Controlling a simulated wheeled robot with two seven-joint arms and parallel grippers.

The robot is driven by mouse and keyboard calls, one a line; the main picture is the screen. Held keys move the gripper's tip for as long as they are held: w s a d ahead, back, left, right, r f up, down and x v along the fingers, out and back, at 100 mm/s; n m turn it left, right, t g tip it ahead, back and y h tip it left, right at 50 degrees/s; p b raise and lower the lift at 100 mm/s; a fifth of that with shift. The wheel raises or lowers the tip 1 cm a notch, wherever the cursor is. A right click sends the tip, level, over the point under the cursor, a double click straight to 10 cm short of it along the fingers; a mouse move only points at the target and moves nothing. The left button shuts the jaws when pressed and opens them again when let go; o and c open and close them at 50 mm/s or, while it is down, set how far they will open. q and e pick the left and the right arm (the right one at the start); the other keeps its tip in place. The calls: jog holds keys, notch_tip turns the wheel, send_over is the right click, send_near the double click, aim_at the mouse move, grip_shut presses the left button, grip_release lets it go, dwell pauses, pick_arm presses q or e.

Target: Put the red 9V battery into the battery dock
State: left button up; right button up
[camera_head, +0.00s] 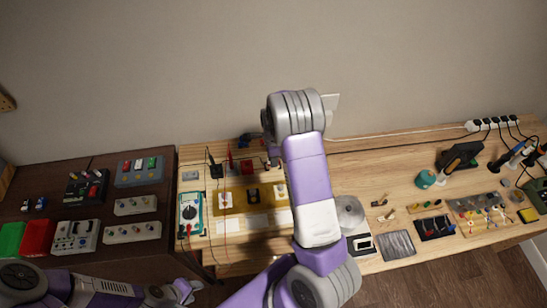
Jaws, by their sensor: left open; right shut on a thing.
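A grey tray (139,178) on the dark table at the left holds small red, green and white blocks. I cannot tell whether its red block is the 9V battery. A small dark red block (246,167) stands at the back of the wooden bench. I cannot tell which item is the battery dock. My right arm reaches up over the bench and bends down behind itself. My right gripper (272,161) shows only partly at the bench's back, right of the dark red block. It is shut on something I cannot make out. My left gripper (185,291) is open and low at the front left.
A yellow holder (234,199) and a teal-edged multimeter (191,214) lie on the bench's left part. Red and green bins (38,237) and several grey boxes crowd the dark table. Tools and a power strip (489,124) fill the right end.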

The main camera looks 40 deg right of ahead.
jog(key=shift+f+b, duration=0.65)
jog(key=shift+f, duration=0.4)
dwell(0.4)
jog(key=o, duration=1.4)
jog(key=shift+r, duration=0.1)
jog(key=shift+r+p, duration=2.95)
jog(key=shift+r, duration=0.55)
jog(key=shift+f, duration=0.1)
